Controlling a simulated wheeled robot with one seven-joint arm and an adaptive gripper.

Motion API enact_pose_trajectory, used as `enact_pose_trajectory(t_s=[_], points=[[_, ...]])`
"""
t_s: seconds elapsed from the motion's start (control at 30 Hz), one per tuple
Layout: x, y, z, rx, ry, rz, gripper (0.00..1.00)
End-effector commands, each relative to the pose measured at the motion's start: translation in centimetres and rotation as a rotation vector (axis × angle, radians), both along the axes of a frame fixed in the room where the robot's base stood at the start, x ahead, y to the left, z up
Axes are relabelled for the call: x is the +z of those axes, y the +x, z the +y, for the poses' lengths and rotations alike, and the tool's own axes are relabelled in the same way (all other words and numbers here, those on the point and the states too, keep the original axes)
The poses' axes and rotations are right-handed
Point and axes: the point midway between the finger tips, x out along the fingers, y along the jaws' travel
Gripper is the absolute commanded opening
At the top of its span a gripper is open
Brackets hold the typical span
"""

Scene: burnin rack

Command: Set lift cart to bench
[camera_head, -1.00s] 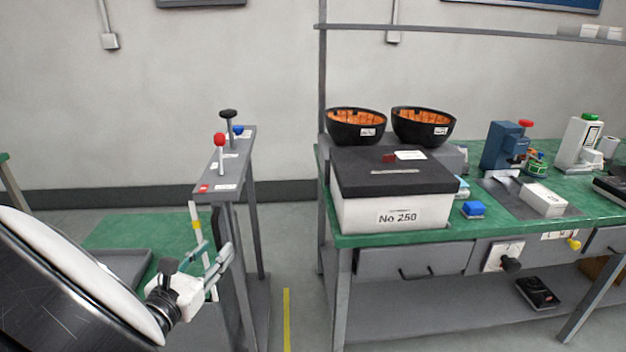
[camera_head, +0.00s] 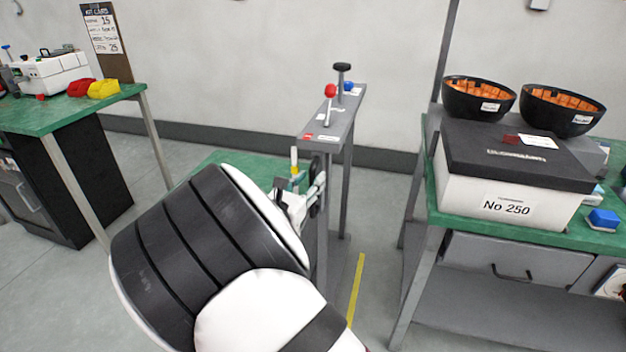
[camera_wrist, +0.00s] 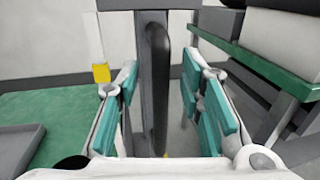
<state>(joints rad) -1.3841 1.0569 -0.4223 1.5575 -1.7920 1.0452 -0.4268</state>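The green flat surface (camera_head: 213,160), seemingly the lift cart's top, shows low behind my arm and at the left of the wrist view (camera_wrist: 60,112). A pale upright with a yellow marker (camera_wrist: 101,73) stands by it. Beside it stands a narrow grey stand (camera_head: 338,118) carrying a red-ball lever (camera_head: 329,92), a black-topped lever (camera_head: 342,68) and a blue knob (camera_head: 349,87). My gripper (camera_wrist: 165,110) is open, its teal pads on either side of a dark upright handle (camera_wrist: 157,85). I cannot tell whether the pads touch it. My arm hides much of the cart.
At left, another green bench (camera_head: 45,118) holds a white machine and red and yellow bins. Grey floor is open between.

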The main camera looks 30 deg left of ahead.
Motion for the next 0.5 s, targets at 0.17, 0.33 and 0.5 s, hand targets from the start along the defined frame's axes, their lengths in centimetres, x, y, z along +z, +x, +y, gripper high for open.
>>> enact_pose_trajectory(t_s=[0.17, 0.33, 0.5], points=[[-0.1, 1.6, 0.0, -0.001, 0.0, 0.001, 0.35], [0.0, 1.9, 0.1, 0.0, 0.0, 0.0, 0.35], [0.0, 1.9, 0.1, 0.0, 0.0, 0.001, 0.35]])
